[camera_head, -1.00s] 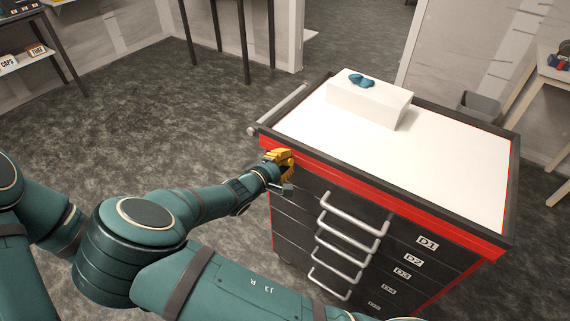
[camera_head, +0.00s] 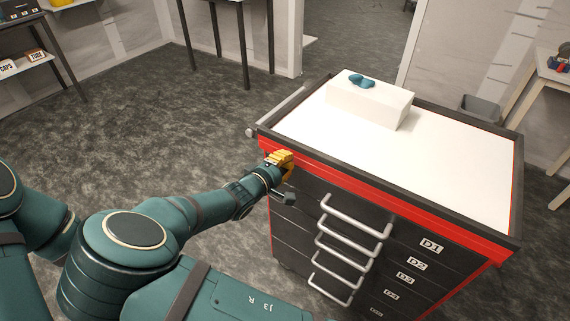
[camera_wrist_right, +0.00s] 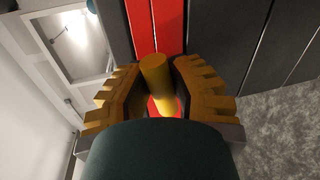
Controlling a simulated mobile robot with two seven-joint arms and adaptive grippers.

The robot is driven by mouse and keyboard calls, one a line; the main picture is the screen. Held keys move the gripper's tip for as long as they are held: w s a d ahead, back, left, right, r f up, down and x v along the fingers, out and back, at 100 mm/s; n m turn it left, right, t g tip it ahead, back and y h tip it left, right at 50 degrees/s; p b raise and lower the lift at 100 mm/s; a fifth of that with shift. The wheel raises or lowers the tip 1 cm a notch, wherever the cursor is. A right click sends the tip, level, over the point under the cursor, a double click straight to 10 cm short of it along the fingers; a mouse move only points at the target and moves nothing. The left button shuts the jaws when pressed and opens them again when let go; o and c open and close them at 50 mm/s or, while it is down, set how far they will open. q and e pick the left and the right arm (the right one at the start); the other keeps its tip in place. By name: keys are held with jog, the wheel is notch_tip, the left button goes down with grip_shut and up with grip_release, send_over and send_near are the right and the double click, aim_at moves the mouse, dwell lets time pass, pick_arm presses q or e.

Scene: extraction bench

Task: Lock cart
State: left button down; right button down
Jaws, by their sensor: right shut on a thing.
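The cart (camera_head: 400,165) is a black and red drawer cabinet with a white top and several drawers with silver handles. A yellow cylindrical knob (camera_wrist_right: 158,78) at its red upper band stands between the fingers of my right gripper (camera_wrist_right: 160,92) in the right wrist view. In the head view my right gripper (camera_head: 280,162) is shut on this knob at the cart's front left corner and hides it there. The knob's base is partly hidden behind the wrist. My left gripper is not in view.
A white box (camera_head: 370,100) with a blue item (camera_head: 362,81) on it stands on the cart top. A silver rail (camera_head: 280,110) runs along the cart's left side. A grey bin (camera_head: 480,110) is behind the cart. The floor to the left is clear.

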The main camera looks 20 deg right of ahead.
jog(key=shift+w+r+m, duration=0.15)
jog(key=shift+m, duration=0.15)
dwell(2.4)
jog(key=c, duration=0.8)
grip_release()
jog(key=shift+o, duration=0.2)
jog(key=v, duration=1.2)
